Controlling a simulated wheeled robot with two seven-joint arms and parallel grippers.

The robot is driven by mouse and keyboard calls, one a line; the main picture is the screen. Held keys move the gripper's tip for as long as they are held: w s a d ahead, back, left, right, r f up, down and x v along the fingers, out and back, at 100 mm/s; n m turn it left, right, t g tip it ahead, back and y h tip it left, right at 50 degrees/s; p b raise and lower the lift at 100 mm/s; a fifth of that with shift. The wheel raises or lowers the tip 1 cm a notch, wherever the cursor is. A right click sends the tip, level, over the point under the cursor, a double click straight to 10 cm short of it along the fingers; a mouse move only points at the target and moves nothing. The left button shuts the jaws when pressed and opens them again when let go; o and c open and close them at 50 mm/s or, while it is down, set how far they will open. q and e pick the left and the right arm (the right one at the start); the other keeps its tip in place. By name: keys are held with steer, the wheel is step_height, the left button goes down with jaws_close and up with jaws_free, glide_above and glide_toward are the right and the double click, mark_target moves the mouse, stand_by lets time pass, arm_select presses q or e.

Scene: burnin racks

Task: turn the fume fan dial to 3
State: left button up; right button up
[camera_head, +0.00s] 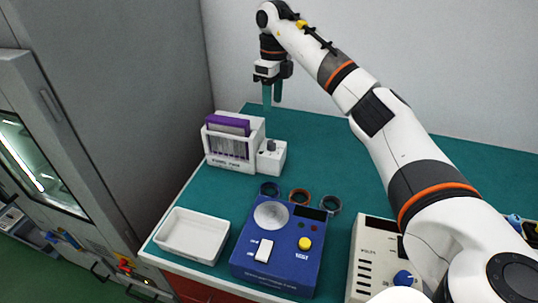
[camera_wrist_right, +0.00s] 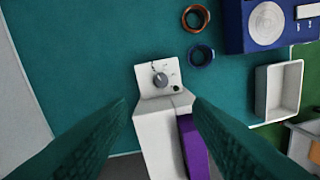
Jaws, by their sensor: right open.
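The fume fan dial (camera_head: 271,145) is a small grey knob on the white control box at the right end of the fume fan unit (camera_head: 222,162). In the right wrist view the dial (camera_wrist_right: 160,79) sits on the white box's face with small dark marks around it; which number it points at is too small to tell. My right gripper (camera_head: 272,96) hangs fingers down above the unit, over the dial and apart from it. Its teal fingers are open and empty, with the dial showing between and beyond them in the wrist view. My left gripper is not in view.
A white tray (camera_head: 164,244), a blue device (camera_head: 250,268) with a yellow knob, several rings (camera_head: 300,196) and a beige instrument (camera_head: 361,255) with a blue knob stand on the teal bench (camera_head: 310,148). A grey cabinet (camera_head: 130,70) stands left of the bench. The bench right of the dial is clear.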

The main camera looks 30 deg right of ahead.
mark_target(272, 142)
arm_select(q)
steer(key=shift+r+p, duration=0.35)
steer(key=shift+p, duration=0.45)
arm_select(e)
steer(key=f, duration=1.3)
steer(key=shift+s+a, duration=0.25)
steer(key=shift+s, duration=0.1)
steer(key=c, duration=1)
